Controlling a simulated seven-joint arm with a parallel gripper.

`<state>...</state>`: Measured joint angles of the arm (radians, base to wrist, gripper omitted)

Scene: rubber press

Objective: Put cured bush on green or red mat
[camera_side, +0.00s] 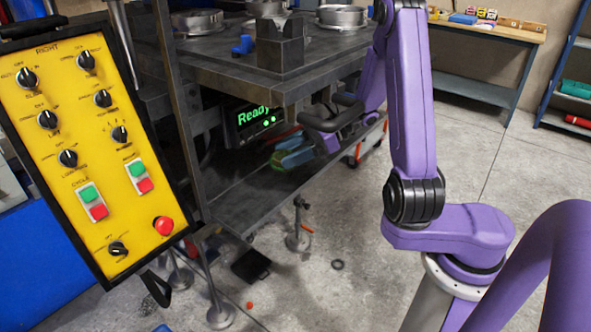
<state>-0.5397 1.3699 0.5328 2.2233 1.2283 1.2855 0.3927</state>
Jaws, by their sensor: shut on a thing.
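My gripper (291,156) is low under the front edge of the press table, just right of the lit "Ready" display. It points left, over the lower metal shelf. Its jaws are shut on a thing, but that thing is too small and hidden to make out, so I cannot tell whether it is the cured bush. A green roll (575,89) and a red roll (577,121) lie on the blue rack at the far right. I cannot tell whether these are the mats.
The press table (225,75) carries metal rings and a small blue part (241,46). A yellow control panel (90,150) fills the left front. A wooden bench (490,27) stands at the back right.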

